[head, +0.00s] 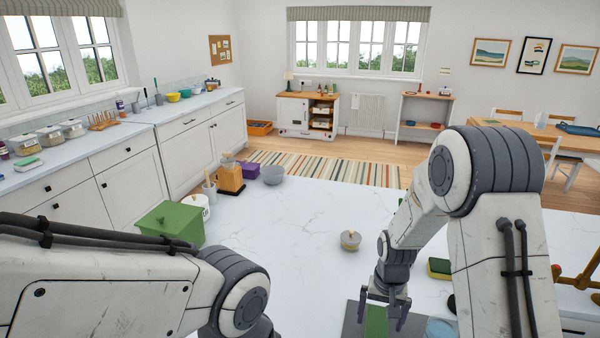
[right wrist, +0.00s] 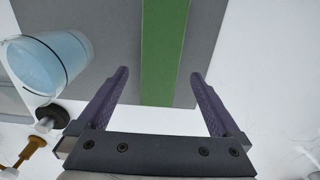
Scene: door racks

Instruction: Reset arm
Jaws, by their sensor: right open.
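My right gripper (head: 384,311) hangs at the right front of the white marble counter, above a grey board with a green stripe. In the right wrist view the right gripper (right wrist: 160,98) has its two purple fingers wide apart, with nothing between them. The grey board (right wrist: 120,50) and its green stripe (right wrist: 164,50) lie beyond the fingertips. My left arm comes in from the left of the head view; its gripper is out of the picture.
A small lidded jar (head: 350,240), a green box (head: 170,222), a grey bowl (head: 273,175) and a green-and-yellow sponge (head: 439,267) are on the counter (head: 300,215). The counter's middle is mostly clear.

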